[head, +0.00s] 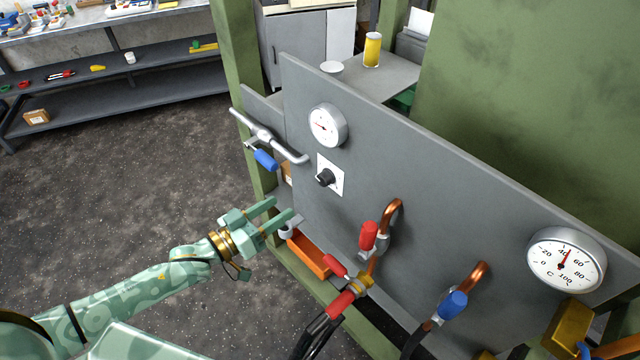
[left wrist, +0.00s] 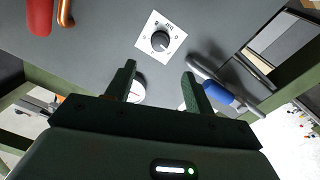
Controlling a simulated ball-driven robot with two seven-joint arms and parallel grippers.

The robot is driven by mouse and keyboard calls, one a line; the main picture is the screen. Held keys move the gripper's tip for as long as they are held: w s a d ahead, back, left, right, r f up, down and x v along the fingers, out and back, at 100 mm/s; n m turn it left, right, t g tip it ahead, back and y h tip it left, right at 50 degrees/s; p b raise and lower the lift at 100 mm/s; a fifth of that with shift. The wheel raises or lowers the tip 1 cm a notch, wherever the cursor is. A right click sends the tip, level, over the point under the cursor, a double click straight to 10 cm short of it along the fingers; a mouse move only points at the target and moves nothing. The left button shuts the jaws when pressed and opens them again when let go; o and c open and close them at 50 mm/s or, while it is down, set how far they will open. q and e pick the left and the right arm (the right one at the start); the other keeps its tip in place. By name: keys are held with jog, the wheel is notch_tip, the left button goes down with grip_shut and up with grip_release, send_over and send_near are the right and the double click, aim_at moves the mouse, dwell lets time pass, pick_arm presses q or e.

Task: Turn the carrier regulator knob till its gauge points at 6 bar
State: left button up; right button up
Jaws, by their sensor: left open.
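The regulator knob (head: 325,178) is a black round knob on a white square plate on the grey panel. It also shows in the left wrist view (left wrist: 159,41), ahead of the fingers. The gauge (head: 327,125) above it is round with a white face and a red needle; its numbers are too small to read. In the left wrist view the gauge (left wrist: 138,88) is partly hidden behind a finger. My left gripper (head: 284,208) is open and empty, in front of the panel, below and left of the knob and apart from it. My right gripper is not in view.
A silver pipe with a blue-handled valve (head: 266,159) is left of the knob. A larger dial (head: 566,260) is far right. Open floor lies left.

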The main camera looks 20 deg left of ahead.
aim_at(321, 181)
pick_arm(q)
jog(key=b+x, duration=0.1)
jog(key=x, duration=1.1)
jog(key=shift+w+d, duration=0.1)
jog(key=shift+w, duration=0.05)
jog(key=c, duration=1)
